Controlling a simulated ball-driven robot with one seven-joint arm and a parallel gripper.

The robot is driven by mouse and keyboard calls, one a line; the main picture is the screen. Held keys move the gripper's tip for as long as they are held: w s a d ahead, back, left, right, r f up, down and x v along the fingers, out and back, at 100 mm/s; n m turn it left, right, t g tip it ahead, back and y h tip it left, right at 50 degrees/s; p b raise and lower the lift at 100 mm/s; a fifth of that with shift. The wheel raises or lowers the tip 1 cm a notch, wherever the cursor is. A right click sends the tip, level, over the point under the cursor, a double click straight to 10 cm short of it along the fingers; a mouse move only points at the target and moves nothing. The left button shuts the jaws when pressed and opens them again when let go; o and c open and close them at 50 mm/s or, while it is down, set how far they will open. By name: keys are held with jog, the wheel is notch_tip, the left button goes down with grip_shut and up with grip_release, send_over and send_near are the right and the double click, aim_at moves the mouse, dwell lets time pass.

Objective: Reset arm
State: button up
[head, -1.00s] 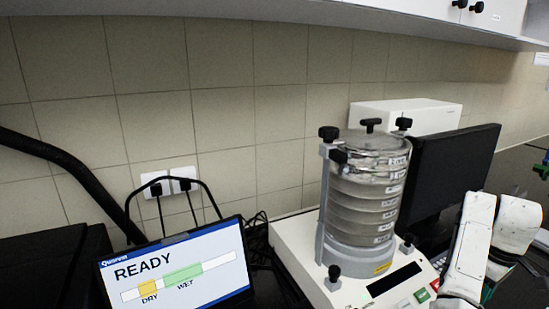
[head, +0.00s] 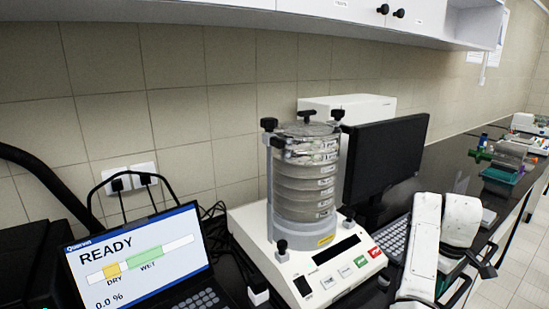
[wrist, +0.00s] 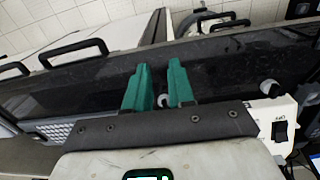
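In the wrist view my gripper (wrist: 159,88) shows two green fingers set apart, with nothing held between them. My white arm links (head: 440,235) stand folded at the right of the head view, right of the sieve shaker; the fingers cannot be made out there. The sieve shaker (head: 340,270) has a white base with red and green buttons. A clamped stack of clear sieves (head: 303,187) stands upright on it. In the wrist view, a white housing with a black switch (wrist: 281,132) lies right of the fingers, apart from them.
A laptop (head: 135,262) reading READY stands left of the shaker. A black monitor (head: 386,160) and a keyboard (head: 393,243) are close behind my arm. Wall cabinets (head: 350,12) hang above. The dark bench is clearer toward the far right, before a green-and-grey device (head: 505,160).

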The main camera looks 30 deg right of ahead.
jog(key=s+a+f+m+h, duration=0.1)
jog(key=s+a+f+h, duration=0.15)
jog(key=a+f, duration=0.6)
jog(key=s+a+f+y, duration=0.1)
jog(key=s+a+f, duration=0.1)
jog(key=s+a, duration=0.3)
jog(key=s+a+f+b, duration=0.1)
jog(key=s+a+f, duration=0.2)
jog(key=a, duration=0.9)
jog(key=s+a+f+t+y, duration=0.1)
jog(key=s+a+f, duration=0.2)
jog(key=s+a, duration=0.4)
jog(key=shift+s+a+f+y, duration=0.2)
jog(key=shift+a+y, duration=0.15)
jog(key=shift+a, duration=0.3)
